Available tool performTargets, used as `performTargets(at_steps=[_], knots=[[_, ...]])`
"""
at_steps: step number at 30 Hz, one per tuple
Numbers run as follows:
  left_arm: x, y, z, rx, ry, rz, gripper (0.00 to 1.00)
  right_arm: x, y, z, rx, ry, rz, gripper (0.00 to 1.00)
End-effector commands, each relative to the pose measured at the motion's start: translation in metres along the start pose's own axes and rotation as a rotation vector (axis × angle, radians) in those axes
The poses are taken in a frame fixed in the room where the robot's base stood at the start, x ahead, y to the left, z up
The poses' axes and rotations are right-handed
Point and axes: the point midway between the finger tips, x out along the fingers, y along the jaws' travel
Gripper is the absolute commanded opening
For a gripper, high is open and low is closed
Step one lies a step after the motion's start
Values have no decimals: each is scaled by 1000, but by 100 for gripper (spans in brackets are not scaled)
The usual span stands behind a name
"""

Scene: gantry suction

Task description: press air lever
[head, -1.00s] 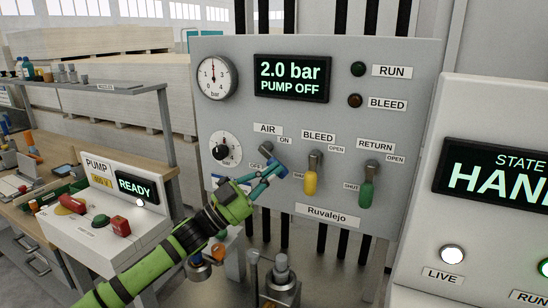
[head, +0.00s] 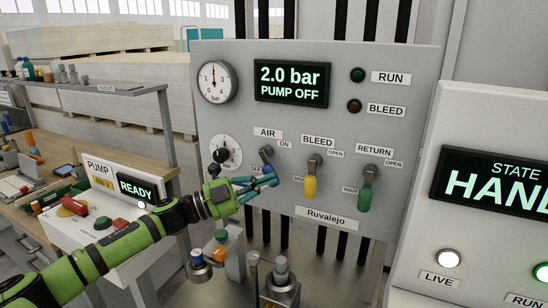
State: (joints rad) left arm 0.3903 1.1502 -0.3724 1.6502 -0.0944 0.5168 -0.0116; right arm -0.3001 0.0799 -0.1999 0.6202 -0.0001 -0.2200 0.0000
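The AIR lever (head: 266,153) is on the grey control panel (head: 420,130), under the AIR label. Its metal pivot shows, and its blue handle slants down to the right. My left gripper (head: 268,179) is at the lower end of that handle, and its fingers overlap it in the view. I cannot tell whether they touch it, or whether the fingers are open or shut. The panel display (head: 292,82) reads 2.0 bar, PUMP OFF. My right gripper is not in view.
The yellow BLEED lever (head: 310,186) and green RETURN lever (head: 365,199) hang down to the right. A dial (head: 225,152) is at left. The pump box (head: 160,205) reads READY. Metal fittings (head: 281,285) stand below the panel.

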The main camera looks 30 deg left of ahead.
Motion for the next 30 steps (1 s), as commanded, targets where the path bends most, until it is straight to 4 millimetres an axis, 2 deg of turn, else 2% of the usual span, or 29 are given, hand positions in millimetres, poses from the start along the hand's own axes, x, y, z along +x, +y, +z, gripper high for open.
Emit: performTargets(at_steps=[19,30], knots=[[-8,1,7,141,-1,147,0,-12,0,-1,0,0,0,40],[-10,2,10,143,-2,150,0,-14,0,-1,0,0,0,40]])
